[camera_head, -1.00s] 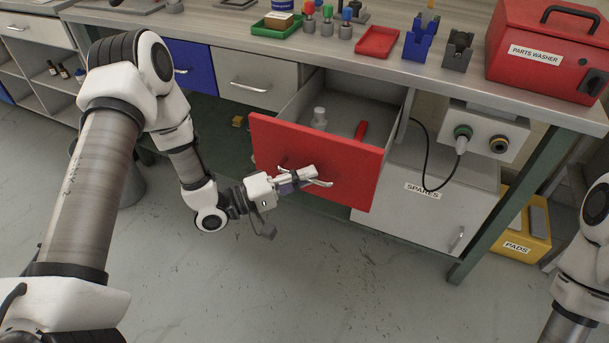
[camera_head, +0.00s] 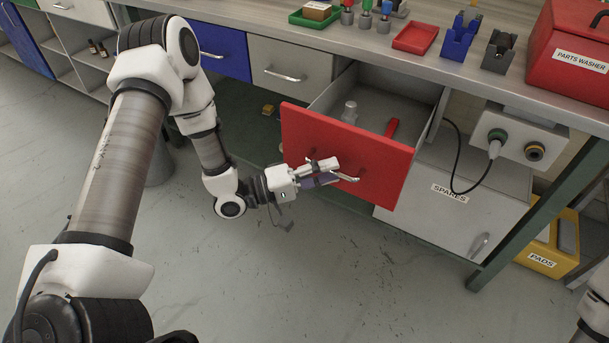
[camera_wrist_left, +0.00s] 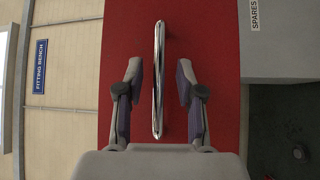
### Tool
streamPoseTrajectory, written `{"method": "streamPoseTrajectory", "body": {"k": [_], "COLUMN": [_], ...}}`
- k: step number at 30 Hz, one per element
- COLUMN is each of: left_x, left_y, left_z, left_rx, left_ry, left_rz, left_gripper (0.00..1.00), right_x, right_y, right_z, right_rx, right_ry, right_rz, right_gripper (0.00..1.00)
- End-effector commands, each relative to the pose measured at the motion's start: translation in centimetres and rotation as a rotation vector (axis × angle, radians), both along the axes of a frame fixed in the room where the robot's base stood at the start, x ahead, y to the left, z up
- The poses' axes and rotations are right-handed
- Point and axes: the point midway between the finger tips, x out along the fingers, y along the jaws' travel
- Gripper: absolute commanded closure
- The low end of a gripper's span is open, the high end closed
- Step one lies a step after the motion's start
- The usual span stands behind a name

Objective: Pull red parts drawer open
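The red parts drawer (camera_head: 375,165) is pulled out from the bench, its inside showing in the head view. A pale cylindrical part (camera_head: 349,112) and a red part (camera_head: 392,127) lie in it. In the left wrist view, the drawer's silver bar handle (camera_wrist_left: 158,115) stands between the fingers of my left gripper (camera_wrist_left: 158,67). The fingers are apart, with a visible gap on each side of the handle. In the head view, my left gripper (camera_head: 336,170) is in front of the drawer face. My right gripper is out of view.
A grey drawer (camera_head: 283,70) and a blue drawer (camera_head: 222,50) are left of the opening. A SPARES cabinet (camera_head: 455,215) and a yellow PADS bin (camera_head: 555,245) are to the right. A black cable hangs beside the drawer. The floor in front is clear.

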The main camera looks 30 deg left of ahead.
Motion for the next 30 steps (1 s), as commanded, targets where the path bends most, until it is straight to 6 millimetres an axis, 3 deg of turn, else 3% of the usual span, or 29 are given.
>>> {"method": "streamPoseTrajectory", "body": {"k": [9, 13, 19, 30], "left_x": [-4.7, -6.2, -7.1, -7.1], "left_y": [5.4, 6.9, 7.7, 7.7], "left_z": [-0.8, -1.1, -1.4, -1.4], "left_rx": [-0.005, -0.004, -0.001, 0.000], "left_ry": [-0.001, -0.001, -0.001, 0.000], "left_rz": [0.009, 0.005, 0.001, 0.000], "left_gripper": [0.63, 0.63, 0.63, 0.63], "right_x": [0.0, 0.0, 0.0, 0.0], "right_y": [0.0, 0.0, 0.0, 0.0], "right_z": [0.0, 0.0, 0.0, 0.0], "right_rx": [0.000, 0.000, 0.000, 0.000], "right_ry": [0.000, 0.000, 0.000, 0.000], "right_rz": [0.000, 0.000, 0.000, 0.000], "right_gripper": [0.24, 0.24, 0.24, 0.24]}}
